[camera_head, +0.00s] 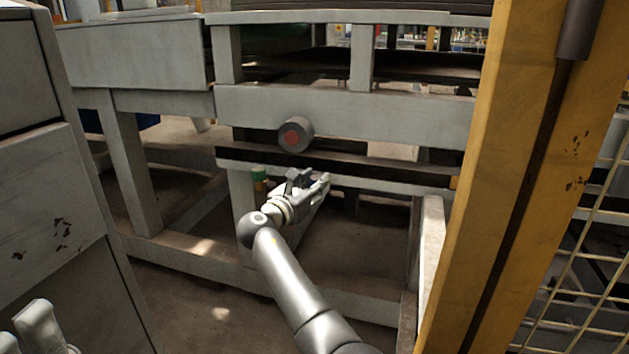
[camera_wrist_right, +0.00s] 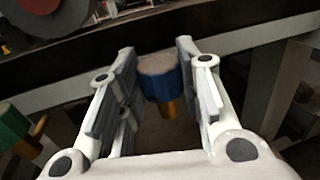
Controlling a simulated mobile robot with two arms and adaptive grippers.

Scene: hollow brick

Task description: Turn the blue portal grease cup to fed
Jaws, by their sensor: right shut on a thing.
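The blue portal grease cup (camera_wrist_right: 161,85) has a pale round top, a blue body and a brass stem below. In the right wrist view it is between the two fingers of my right gripper (camera_head: 312,181), which is shut on it. In the head view the blue cup is hidden by the gripper. Which position the cup is turned to cannot be told. A part of my left gripper (camera_head: 39,325) shows at the bottom left of the head view; its fingertips are not clear.
A green cup (camera_head: 259,174) is left of my right gripper; it also shows in the right wrist view (camera_wrist_right: 14,127). A dark cylinder with a red face (camera_head: 294,137) juts out above. A yellow post (camera_head: 520,150) stands right, a grey cabinet (camera_head: 60,200) left.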

